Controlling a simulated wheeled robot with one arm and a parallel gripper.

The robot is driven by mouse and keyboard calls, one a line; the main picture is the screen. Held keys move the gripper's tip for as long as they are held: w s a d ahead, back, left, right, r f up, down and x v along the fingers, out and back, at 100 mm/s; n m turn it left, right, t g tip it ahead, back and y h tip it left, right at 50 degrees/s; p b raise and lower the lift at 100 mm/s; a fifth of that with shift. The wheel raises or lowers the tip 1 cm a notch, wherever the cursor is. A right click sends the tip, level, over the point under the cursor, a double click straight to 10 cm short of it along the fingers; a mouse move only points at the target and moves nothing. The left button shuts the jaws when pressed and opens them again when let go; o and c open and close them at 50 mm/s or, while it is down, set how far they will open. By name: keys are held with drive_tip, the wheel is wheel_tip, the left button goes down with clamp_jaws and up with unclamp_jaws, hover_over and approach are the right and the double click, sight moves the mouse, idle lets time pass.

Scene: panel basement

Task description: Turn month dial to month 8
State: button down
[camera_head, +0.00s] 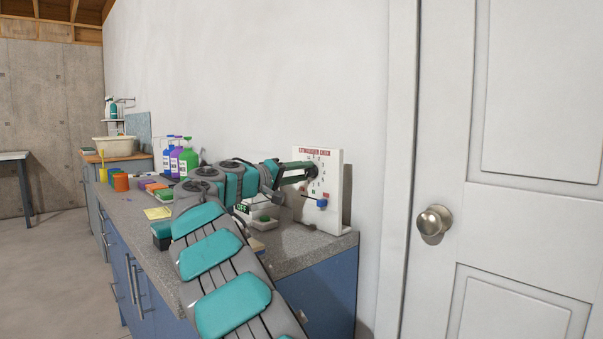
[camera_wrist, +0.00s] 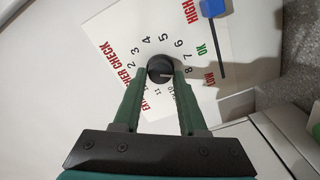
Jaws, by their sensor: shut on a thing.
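The month dial is a round black knob (camera_wrist: 160,66) on a white panel (camera_wrist: 112,30) headed "EXTINGUISHER CHECK". Month numbers ring it; 2 through 8 read clearly in the wrist view, while some lower ones are partly covered by my fingers. A pale mark on the knob points right, roughly toward the 8. My gripper (camera_wrist: 160,74) is shut on the knob, one green finger on each side. In the head view, my gripper (camera_head: 311,172) reaches the upright panel (camera_head: 336,178) from the left, and the knob is mostly hidden.
The grey counter (camera_head: 294,250) holds a green-display device (camera_head: 242,208), sponges and coloured bottles (camera_head: 188,160). A white door (camera_head: 500,215) stands right.

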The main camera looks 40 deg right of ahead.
drive_tip(key=shift+c, duration=2.4)
unclamp_jaws()
drive_tip(key=a+b, duration=0.1)
drive_tip(key=a, duration=0.6)
drive_tip(key=shift+s+a, duration=0.3)
drive_tip(key=shift+a, duration=0.1)
